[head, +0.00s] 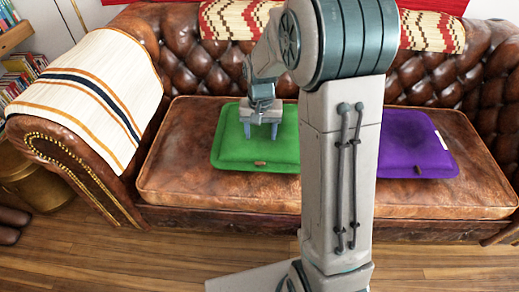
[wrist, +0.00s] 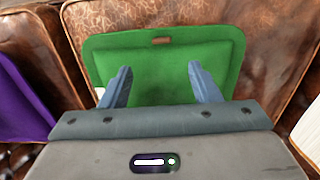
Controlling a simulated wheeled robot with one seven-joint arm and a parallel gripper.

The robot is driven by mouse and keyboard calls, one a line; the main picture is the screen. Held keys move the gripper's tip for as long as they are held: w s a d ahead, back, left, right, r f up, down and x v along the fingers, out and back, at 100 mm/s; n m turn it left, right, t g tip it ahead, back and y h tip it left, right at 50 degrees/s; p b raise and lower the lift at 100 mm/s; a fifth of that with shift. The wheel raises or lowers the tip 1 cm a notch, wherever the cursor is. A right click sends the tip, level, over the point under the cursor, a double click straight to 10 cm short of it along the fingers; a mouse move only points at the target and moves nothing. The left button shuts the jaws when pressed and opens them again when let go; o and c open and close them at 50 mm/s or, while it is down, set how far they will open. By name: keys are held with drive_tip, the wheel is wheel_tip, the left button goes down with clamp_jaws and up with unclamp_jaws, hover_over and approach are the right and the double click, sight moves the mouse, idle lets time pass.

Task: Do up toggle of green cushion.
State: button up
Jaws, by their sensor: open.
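The green cushion (head: 230,147) lies flat on the seat of a brown leather sofa, left of my arm in the head view. Its brown toggle (head: 260,164) is at the middle of its front edge. In the wrist view the toggle (wrist: 161,41) is near the top edge of the green cushion (wrist: 150,75). My gripper (head: 262,130) is over the cushion, with its two fingers apart and nothing between them. In the wrist view my gripper (wrist: 157,82) points toward the toggle's edge, short of it. I cannot tell whether the fingertips touch the cushion.
A purple cushion (head: 410,140) with its own brown toggle lies to the right on the seat (head: 180,190), behind my arm. A striped cloth (head: 95,95) covers the left armrest. Patterned throws (head: 430,30) hang over the backrest. Wooden floor (head: 150,260) is in front.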

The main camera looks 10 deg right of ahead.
sight(260, 162)
drive_tip(key=f+b, duration=0.1)
drive_tip(key=f, duration=0.3)
drive_tip(key=f+b, duration=0.1)
drive_tip(key=f, duration=0.4)
drive_tip(key=w+f+b, duration=0.1)
drive_tip(key=f+b, duration=0.1)
drive_tip(key=f, duration=0.3)
drive_tip(key=shift+f, duration=0.1)
drive_tip(key=shift+c, duration=0.3)
drive_tip(key=c, duration=0.9)
